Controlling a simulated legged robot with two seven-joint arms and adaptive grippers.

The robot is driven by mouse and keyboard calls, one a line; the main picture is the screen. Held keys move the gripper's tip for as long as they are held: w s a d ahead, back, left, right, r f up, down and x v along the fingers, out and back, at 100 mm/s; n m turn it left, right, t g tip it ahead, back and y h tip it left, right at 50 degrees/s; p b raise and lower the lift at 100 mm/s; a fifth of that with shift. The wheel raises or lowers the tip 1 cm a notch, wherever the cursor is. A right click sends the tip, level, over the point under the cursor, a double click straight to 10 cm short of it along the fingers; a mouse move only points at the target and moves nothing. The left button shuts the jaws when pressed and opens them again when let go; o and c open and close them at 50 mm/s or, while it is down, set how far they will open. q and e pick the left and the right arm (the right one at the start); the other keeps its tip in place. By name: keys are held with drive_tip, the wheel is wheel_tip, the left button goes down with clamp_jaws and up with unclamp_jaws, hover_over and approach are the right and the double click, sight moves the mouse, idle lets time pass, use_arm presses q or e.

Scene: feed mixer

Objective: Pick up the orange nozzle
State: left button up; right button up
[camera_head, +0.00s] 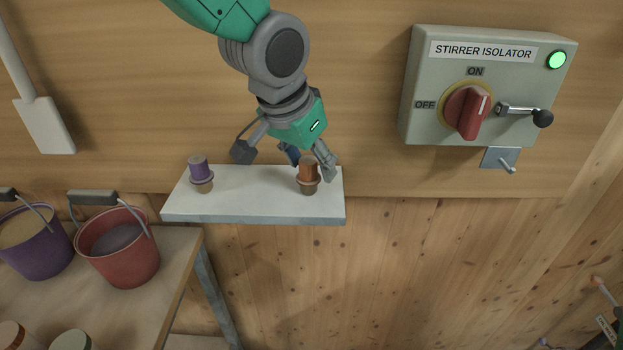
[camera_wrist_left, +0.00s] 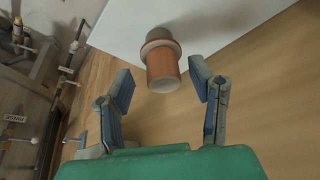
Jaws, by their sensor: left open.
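The orange nozzle (camera_head: 308,172) stands upright in a ring-like collar at the right end of a white shelf (camera_head: 255,213). In the left wrist view the orange nozzle (camera_wrist_left: 162,68) lies beyond and between my two fingertips, with clear space on both sides. My left gripper (camera_head: 310,164) is open and empty, coming down from above close to the nozzle; its spread fingers also show in the left wrist view (camera_wrist_left: 162,85). In the head view one finger partly overlaps the nozzle's side. I cannot tell whether they touch. My right gripper is not in view.
A purple nozzle (camera_head: 198,168) stands at the shelf's left end. A stirrer isolator box (camera_head: 425,125) with a red knob is on the wall to the right. Red (camera_head: 120,262) and purple (camera_head: 40,250) buckets stand on a table at lower left. The shelf middle is clear.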

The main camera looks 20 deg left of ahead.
use_arm(q)
drive_tip(key=shift+w+f, duration=0.3)
drive_tip(key=shift+f, duration=0.15)
drive_tip(key=shift+s+a+r, duration=0.1)
drive_tip(key=shift+s+a, duration=0.1)
drive_tip(key=shift+c, duration=0.8)
drive_tip(key=shift+a, duration=0.15)
clamp_jaws()
